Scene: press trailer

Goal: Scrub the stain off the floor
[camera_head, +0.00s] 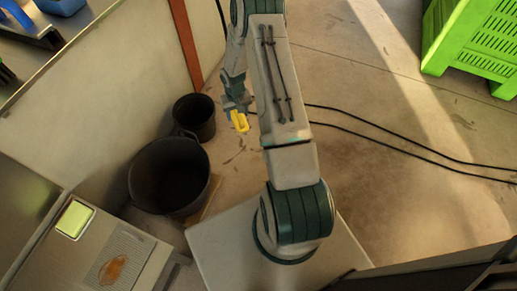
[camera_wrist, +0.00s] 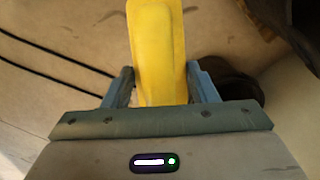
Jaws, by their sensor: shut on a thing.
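My gripper (camera_head: 236,107) is shut on a yellow scrubber (camera_head: 240,122), which hangs above the floor just right of the small black bucket. In the wrist view the scrubber (camera_wrist: 157,45) sticks out between the two blue-grey fingers of my gripper (camera_wrist: 161,82); its far end is cut off by the frame and its underside is hidden. Thin dark marks (camera_head: 237,154) show on the floor (camera_head: 375,205) below the scrubber, right of the buckets. I cannot tell whether they are the stain. My arm hides part of the floor.
A small black bucket (camera_head: 193,117) and a larger one (camera_head: 170,178) stand left of my gripper, by the wall. Black cables (camera_head: 400,150) run over the floor to the right. A green crate (camera_head: 475,45) stands top right. A counter (camera_head: 75,250) with a brown patch is bottom left.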

